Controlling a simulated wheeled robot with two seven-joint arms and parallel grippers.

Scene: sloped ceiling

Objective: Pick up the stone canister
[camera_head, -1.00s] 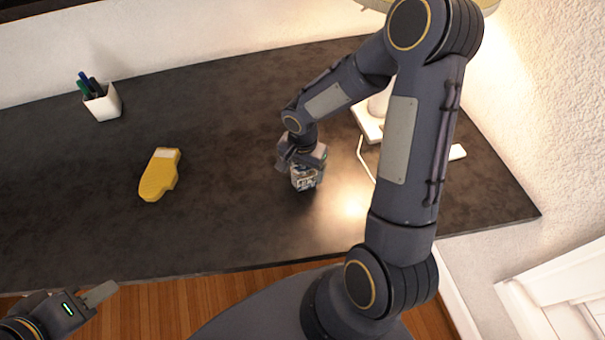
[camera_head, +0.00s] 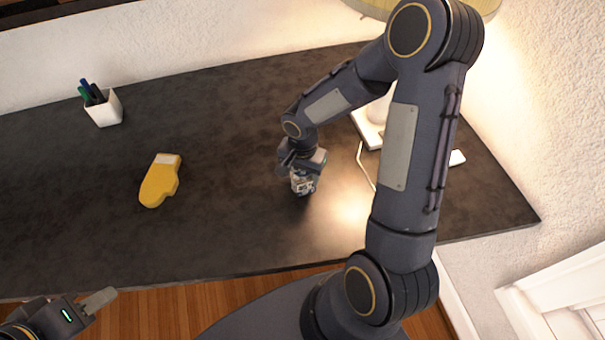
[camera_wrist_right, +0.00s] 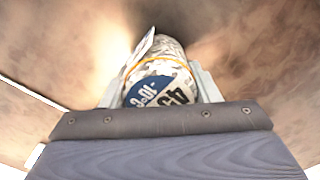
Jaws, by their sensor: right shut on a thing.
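The stone canister (camera_head: 303,184) is small, grey-white and mottled, and stands at my right gripper on the dark desk. In the right wrist view the canister (camera_wrist_right: 160,82) shows a blue and white label with numbers and an orange band. My right gripper (camera_head: 302,172) is shut on it, with a finger on each side in the wrist view. Whether its base touches the desk is hard to tell. My left gripper (camera_head: 98,300) is at the lower left, off the desk's front edge; its finger gap is not clear.
A yellow mitten-shaped thing (camera_head: 160,182) lies on the desk (camera_head: 230,130) to the left. A white pen cup (camera_head: 104,108) stands at the back left. A lamp (camera_head: 372,128) with a cord is behind my right arm. The desk's middle is clear.

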